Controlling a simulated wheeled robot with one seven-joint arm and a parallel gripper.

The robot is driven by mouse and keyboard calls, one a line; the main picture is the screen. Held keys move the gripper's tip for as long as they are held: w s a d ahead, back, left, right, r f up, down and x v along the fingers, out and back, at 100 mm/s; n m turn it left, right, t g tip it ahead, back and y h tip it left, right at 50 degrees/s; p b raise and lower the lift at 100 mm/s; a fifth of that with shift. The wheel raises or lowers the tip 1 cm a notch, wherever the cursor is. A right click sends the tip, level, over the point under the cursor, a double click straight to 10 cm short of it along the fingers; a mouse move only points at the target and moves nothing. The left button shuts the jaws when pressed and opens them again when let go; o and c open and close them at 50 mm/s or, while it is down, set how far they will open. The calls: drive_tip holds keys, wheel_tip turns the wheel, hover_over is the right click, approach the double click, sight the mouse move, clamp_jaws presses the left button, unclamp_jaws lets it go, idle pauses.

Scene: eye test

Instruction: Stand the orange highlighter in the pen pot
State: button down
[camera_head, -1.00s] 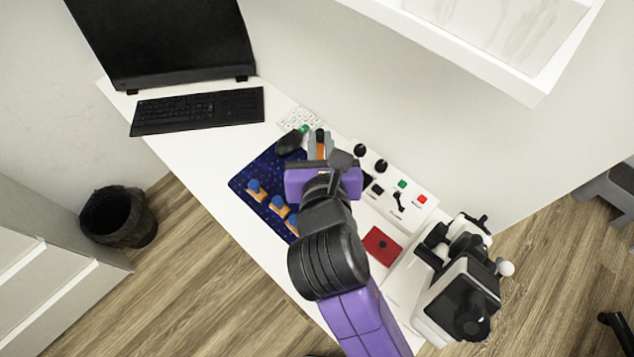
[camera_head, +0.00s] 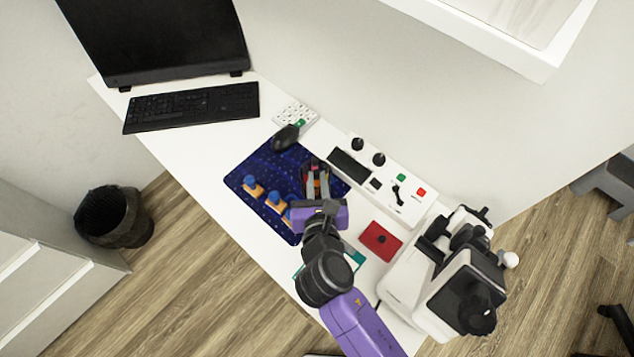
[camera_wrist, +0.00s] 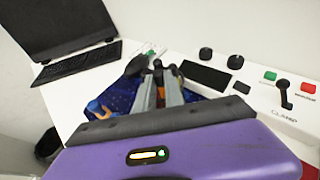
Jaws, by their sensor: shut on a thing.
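My gripper (camera_head: 317,174) is over the right part of the blue mat, its grey fingers pointing toward the back of the desk. It is shut on a slim thing with a dark end and some orange, which looks like the orange highlighter (camera_wrist: 158,78); the fingers hide most of it. In the wrist view my gripper (camera_wrist: 159,80) has the thing between its two fingers. A small dark shape with reddish parts (camera_head: 306,168) shows around the fingertips in the head view. It may be the pen pot, but I cannot tell, nor whether the highlighter is inside it.
The blue mat (camera_head: 243,169) holds several orange blocks with blue tops (camera_head: 252,184). Right are a white control panel (camera_head: 410,206), red square (camera_head: 380,240) and white-black machine (camera_head: 450,280).

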drive_tip(key=shift+f, duration=0.55)
drive_tip(key=shift+f, duration=0.2)
drive_tip(key=c, duration=1.4)
unclamp_jaws()
drive_tip(key=shift+c, duration=0.2)
drive_tip(key=shift+r, duration=0.1)
drive_tip(key=shift+r, duration=0.15)
drive_tip(key=v, duration=1.2)
